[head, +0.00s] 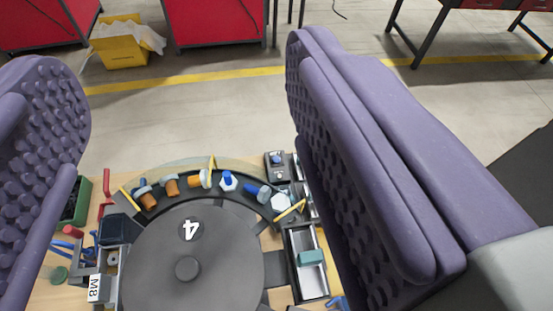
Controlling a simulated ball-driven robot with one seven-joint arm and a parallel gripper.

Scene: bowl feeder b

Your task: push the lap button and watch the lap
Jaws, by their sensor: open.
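The bowl feeder is a dark grey disc (190,258) with a "4" label, at the bottom centre of the head view. Around its far edge runs a dark curved track (152,208) carrying several orange and blue bolts.
An "M8" label (95,289) is at the disc's left. A dark chute with a teal block (311,257) is at its right. Loose red and blue parts and a green tray (77,203) lie at left. Beyond are open floor, a yellow bin (122,50) and red cabinets (215,20).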

